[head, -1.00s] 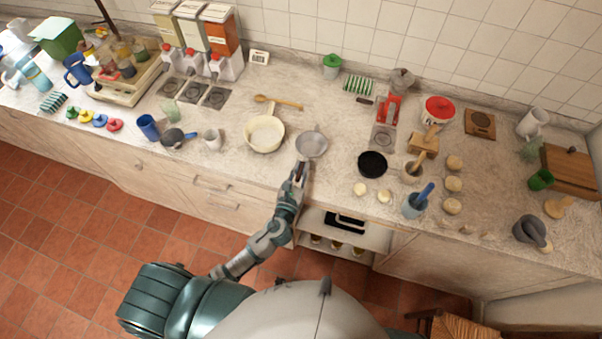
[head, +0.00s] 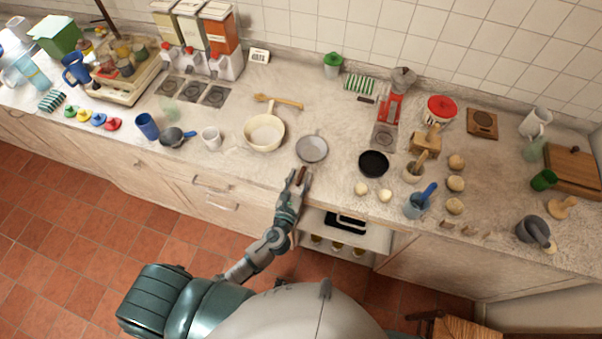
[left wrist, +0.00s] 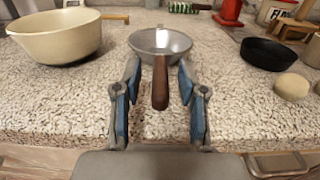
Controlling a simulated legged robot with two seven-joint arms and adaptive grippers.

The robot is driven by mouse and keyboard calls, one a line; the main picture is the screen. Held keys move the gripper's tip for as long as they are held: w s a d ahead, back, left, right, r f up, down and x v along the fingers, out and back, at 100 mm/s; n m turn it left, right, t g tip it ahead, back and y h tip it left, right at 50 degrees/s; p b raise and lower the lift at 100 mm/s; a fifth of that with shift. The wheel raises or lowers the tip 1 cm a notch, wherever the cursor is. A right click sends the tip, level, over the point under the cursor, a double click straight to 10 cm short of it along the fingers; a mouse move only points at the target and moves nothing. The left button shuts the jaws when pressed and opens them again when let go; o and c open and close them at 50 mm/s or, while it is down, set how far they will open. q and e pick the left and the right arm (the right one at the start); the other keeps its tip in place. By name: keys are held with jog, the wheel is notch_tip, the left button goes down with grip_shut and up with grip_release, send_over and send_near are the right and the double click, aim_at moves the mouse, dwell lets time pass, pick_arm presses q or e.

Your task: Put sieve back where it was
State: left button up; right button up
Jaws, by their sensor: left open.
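The sieve (head: 312,148) is a round grey bowl with a brown handle, on the counter near its front edge. In the left wrist view the sieve (left wrist: 160,41) has its handle (left wrist: 160,82) pointing towards me. My left gripper (head: 298,178) is at the counter's front edge, just in front of the sieve bowl. In the left wrist view the fingers of my left gripper (left wrist: 159,78) are spread, one on each side of the handle, with a gap on both sides. My right gripper is not in view.
A cream pan (head: 264,133) stands left of the sieve, with a wooden spoon (head: 279,101) behind it. A small black pan (head: 373,163) and pale round pieces (head: 361,189) are to the right. The counter (head: 320,105) behind the sieve is clear.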

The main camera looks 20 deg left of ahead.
pick_arm(q)
jog(key=s+b, duration=0.1)
jog(key=s, duration=0.9)
jog(key=shift+s+a+b, duration=0.15)
jog(key=shift+s+b, duration=0.05)
jog(key=shift+b, duration=0.1)
jog(key=s+a+f+n+g, duration=0.1)
jog(key=a+f+n+g, duration=0.2)
jog(key=f, duration=0.8)
jog(key=s+a+f+n+g+y, duration=0.15)
jog(key=f+n, duration=0.35)
jog(key=f, duration=0.6)
jog(key=s+a+f+n+g+h, duration=0.15)
jog(key=f+n+g, duration=0.25)
jog(key=f, duration=0.7)
jog(key=s+a+f+n+g+y, duration=0.1)
jog(key=s+a+f+n+g, duration=0.25)
jog(key=s+f+n, duration=0.7)
jog(key=s+f+n+g, duration=0.2)
jog(key=s+f+n, duration=0.3)
jog(key=s, duration=0.4)
jog(key=s+f+n+g, duration=0.3)
jog(key=s+f+n, duration=0.3)
jog(key=s, duration=0.3)
jog(key=shift+s+a+f, duration=0.15)
jog(key=shift+s+a, duration=0.05)
jog(key=shift+a, duration=0.1)
jog(key=shift+n, duration=0.25)
